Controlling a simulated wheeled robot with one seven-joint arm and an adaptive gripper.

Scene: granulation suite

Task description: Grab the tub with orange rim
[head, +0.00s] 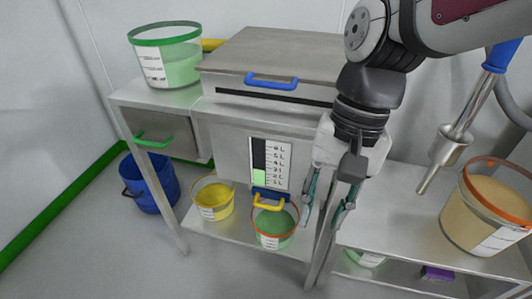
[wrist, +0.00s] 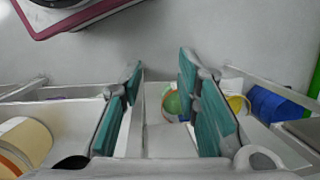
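Two clear tubs with orange rims show in the head view. One tub with green contents (head: 275,226) stands on the lower shelf, below a yellow handle. The other, a larger tub with tan contents (head: 487,207), stands on the right-hand bench. My gripper (head: 325,220) points down, open and empty, in front of the benches and right of the green-filled tub, apart from both tubs. In the wrist view, my gripper (wrist: 162,75) has its teal fingers spread. The green-filled tub (wrist: 170,103) shows partly beside the right finger; the tan-filled tub (wrist: 20,150) is cut off at left.
A yellow-filled tub (head: 213,200) stands left of the green-filled one on the lower shelf. A green-rimmed tub (head: 168,60) is on the upper left bench. A blue bucket (head: 150,182) is on the floor. A metal rod with blue grip (head: 455,135) hangs near the tan-filled tub.

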